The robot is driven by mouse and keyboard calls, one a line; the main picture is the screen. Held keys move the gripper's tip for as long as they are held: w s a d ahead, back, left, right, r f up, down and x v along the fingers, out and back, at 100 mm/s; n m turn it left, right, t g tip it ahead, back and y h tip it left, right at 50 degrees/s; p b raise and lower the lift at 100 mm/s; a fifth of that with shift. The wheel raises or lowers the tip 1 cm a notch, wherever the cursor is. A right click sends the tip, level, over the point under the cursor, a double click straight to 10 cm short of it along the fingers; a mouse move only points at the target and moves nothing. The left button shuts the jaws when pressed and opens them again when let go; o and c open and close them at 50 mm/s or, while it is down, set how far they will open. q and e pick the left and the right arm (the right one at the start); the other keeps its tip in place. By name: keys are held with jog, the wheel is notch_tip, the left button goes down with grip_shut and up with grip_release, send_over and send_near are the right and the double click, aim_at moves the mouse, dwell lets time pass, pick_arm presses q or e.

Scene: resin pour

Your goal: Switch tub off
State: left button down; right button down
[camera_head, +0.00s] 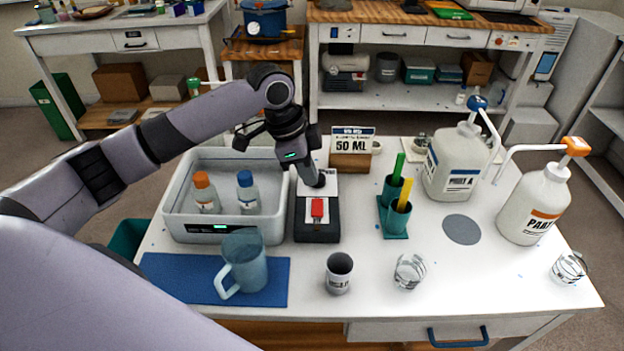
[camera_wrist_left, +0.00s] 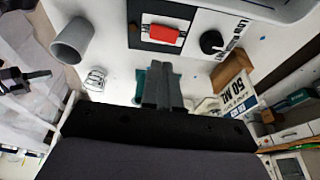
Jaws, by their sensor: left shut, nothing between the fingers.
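The pale grey tub (camera_head: 177,222) stands at the left of the white table, with a small display on its front. A dark control box (camera_head: 318,234) sits against its right side. My left gripper (camera_head: 308,178) is shut and empty above the back of the box, pointing down. In the left wrist view its fingers (camera_wrist_left: 161,75) appear apart from the switch. A dark forked shape at that view's left edge may be my right gripper (camera_wrist_left: 25,76).
Two bottles (camera_head: 246,192) stand in the tub. A blue jug (camera_head: 247,262) is on a blue mat in front. A grey mug (camera_head: 339,272), a glass (camera_head: 409,271), a teal pen holder (camera_head: 395,217) and pump jugs (camera_head: 455,165) stand to the right. A "50 ML" sign (camera_head: 352,142) is behind.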

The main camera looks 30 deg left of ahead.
pick_arm(q)
notch_tip(320, 180, up, 6)
jog(key=s, duration=0.2)
jog(key=shift+a+f, duration=0.15)
jog(key=shift+a, duration=0.3)
